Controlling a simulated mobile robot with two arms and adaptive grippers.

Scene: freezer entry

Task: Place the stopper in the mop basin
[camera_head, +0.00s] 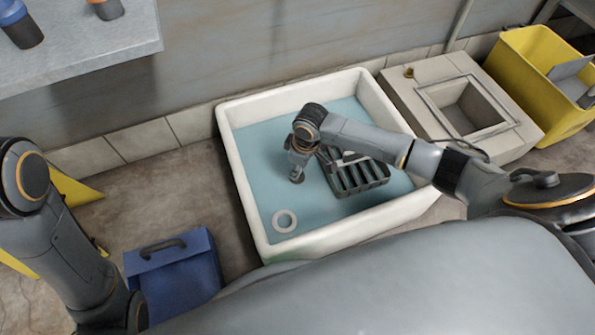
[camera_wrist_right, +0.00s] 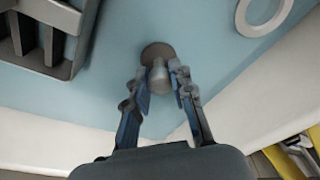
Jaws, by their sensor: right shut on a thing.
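The mop basin (camera_head: 243,202) is a white-rimmed, pale blue tub in the middle of the head view. My right gripper (camera_head: 297,165) is inside it, pointing down. In the right wrist view my right gripper (camera_wrist_right: 161,82) is shut on the knob of the stopper (camera_wrist_right: 157,53), a grey-brown piece with a round disc. The stopper (camera_head: 297,179) shows small below the gripper in the head view. I cannot tell whether its disc touches the floor. A pale drain ring (camera_head: 284,221) lies apart from it, nearer the front rim; it also shows in the wrist view (camera_wrist_right: 262,12). My left gripper is out of view.
A dark slotted rack (camera_head: 362,179) is in the basin, right of the gripper. A beige block with a square recess (camera_head: 465,105) and a yellow bin (camera_head: 545,75) stand to the right. A blue box (camera_head: 175,270) is at front left. A grey shelf (camera_head: 85,45) is upper left.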

